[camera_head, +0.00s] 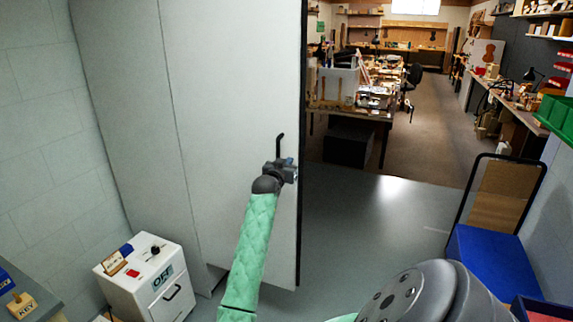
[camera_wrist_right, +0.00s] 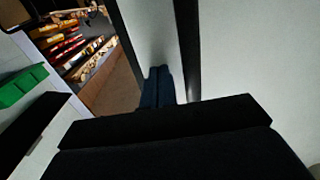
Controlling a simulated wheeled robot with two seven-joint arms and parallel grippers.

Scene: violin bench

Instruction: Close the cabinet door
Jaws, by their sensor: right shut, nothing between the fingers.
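A tall white cabinet door (camera_head: 235,90) stands in the middle left of the head view, with a dark right edge and a seam to its left. A black upright handle (camera_head: 280,145) shows near that edge. My right gripper (camera_head: 290,168) is shut and empty, close to the door's edge just below the handle; I cannot tell whether it touches. In the right wrist view, the dark fingers (camera_wrist_right: 158,87) lie beside a pale panel and a dark vertical edge (camera_wrist_right: 188,50). My left gripper is not in view.
A small white cabinet (camera_head: 158,280) with a black handle stands at the lower left. A blue box (camera_head: 490,265) and a framed panel (camera_head: 503,195) stand at the right. Workbenches (camera_head: 350,108) are farther back. Grey floor (camera_head: 370,215) right of the door is clear.

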